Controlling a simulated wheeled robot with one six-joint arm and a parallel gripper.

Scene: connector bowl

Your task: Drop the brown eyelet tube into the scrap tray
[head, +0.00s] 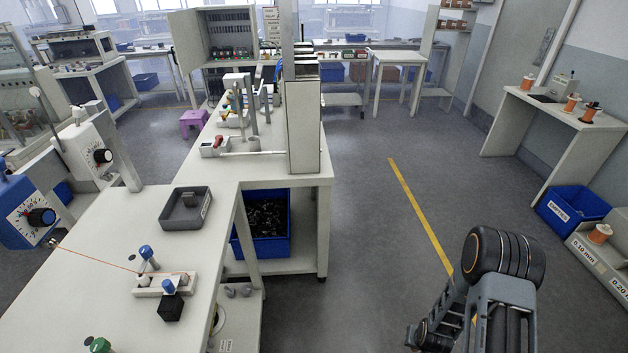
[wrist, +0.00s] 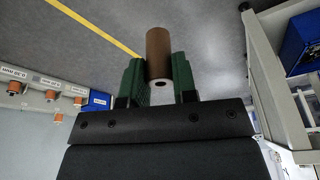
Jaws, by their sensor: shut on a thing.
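In the wrist view my gripper (wrist: 160,82) has its two green jaws shut on a brown tube (wrist: 158,46). The tube sticks out beyond the jaws, and a pale end with a dark hole faces the camera. The tube is held in the air over the grey floor. In the head view a dark grey tray (head: 168,222) with a white label sits on the pale bench at left; the label is too small to read. A small grey piece (head: 190,199) lies in it. My arm is at lower right there, and its jaws and the tube cannot be made out.
The pale bench (head: 105,255) carries a fixture with blue knobs (head: 165,283) and a black block (head: 171,307) near the tray. A tall cabinet (head: 303,125) stands behind. A blue bin (head: 262,225) is under the bench. Open floor with a yellow line (head: 420,212) lies right.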

